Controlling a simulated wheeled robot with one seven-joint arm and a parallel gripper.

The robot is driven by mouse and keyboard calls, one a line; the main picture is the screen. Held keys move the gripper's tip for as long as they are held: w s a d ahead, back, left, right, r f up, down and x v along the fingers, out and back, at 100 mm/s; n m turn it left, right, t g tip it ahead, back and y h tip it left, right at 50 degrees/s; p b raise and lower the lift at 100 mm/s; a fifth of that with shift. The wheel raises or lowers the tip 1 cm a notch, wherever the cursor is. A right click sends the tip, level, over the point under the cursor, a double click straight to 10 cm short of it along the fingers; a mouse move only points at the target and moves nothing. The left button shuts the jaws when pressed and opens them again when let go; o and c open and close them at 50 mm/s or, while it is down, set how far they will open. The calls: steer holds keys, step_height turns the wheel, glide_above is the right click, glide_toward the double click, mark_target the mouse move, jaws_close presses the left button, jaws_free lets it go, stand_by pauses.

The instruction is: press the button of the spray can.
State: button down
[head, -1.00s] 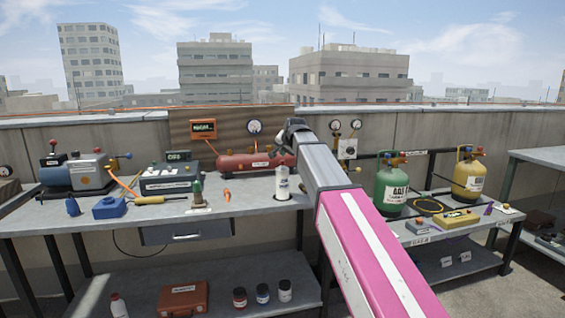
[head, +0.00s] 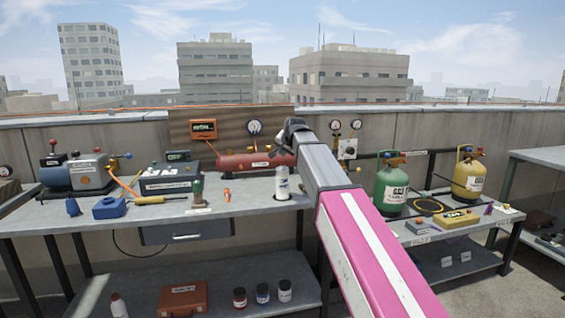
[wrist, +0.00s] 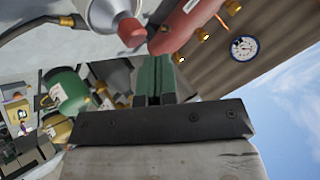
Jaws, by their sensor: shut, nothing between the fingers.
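The spray can (head: 282,187) is white and stands upright on the left workbench, in front of a red tank. In the wrist view the can (wrist: 103,12) shows at the top edge, with a red button (wrist: 131,32) on its grey top.
The red tank (head: 238,163) lies just behind the can. A small green-topped bottle (head: 197,192) and an orange item (head: 227,195) stand to its left on the workbench (head: 250,206). Green (head: 391,188) and yellow (head: 468,178) cylinders stand on the right bench.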

steer(key=shift+f, duration=0.1)
stand_by(0.7)
steer(key=shift+f, duration=0.3)
steer(key=shift+f, duration=0.5)
stand_by(0.8)
stand_by(0.4)
steer(key=shift+r, duration=0.9)
steer(key=shift+r, duration=2.55)
